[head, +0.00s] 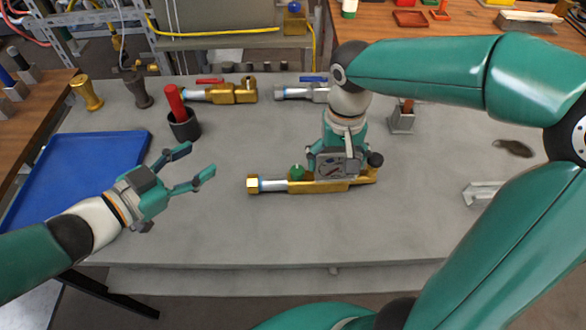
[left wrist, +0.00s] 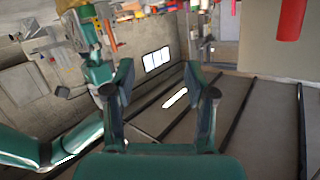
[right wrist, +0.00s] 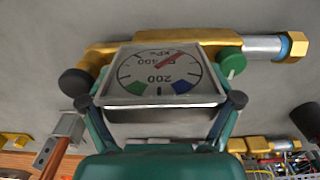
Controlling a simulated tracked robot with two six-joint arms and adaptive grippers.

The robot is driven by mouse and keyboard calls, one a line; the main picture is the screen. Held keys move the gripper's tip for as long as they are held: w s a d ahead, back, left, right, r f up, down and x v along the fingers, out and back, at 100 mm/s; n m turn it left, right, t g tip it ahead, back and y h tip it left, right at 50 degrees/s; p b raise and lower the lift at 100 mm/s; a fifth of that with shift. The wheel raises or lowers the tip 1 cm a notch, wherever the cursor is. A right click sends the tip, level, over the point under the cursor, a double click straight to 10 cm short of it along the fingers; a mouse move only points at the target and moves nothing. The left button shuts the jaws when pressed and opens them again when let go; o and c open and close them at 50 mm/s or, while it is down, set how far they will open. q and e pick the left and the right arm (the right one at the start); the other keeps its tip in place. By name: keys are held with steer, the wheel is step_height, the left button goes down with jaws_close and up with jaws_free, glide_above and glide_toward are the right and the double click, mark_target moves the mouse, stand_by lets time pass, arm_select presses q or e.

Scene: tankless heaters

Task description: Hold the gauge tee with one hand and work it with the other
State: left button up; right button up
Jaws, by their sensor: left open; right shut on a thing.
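The gauge tee (head: 272,186) lies on the grey bench in the head view. It has a gold body, a silver-blue pipe with a hex nut at its left end, a small green knob (head: 297,172) and a black knob (head: 375,159). In the right wrist view the tee (right wrist: 195,36) shows its square white gauge face (right wrist: 160,76) between my fingers. My right gripper (head: 338,160) is shut on the gauge from above. My left gripper (head: 196,162) is open and empty, left of the tee and apart from it; its spread fingers also show in the left wrist view (left wrist: 165,85).
A blue tray (head: 75,180) lies at the left. A dark cup with a red-handled tool (head: 185,125) stands behind my left gripper. Gold and silver valve pieces (head: 235,94) lie along the back. A small grey bracket (head: 480,193) is at the right. The front of the bench (head: 300,230) is clear.

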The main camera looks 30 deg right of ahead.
mark_target(294, 171)
arm_select(q)
steer(key=s+d+f+g, duration=0.3)
steer(key=s+d+g, duration=0.1)
steer(key=s+d, duration=0.3)
steer(key=shift+m+y, duration=0.3)
steer(key=x, duration=1.1)
steer(key=shift+s+a+f, duration=0.1)
steer(key=shift+s+f, duration=0.05)
steer(key=shift+f, duration=0.15)
jaws_close()
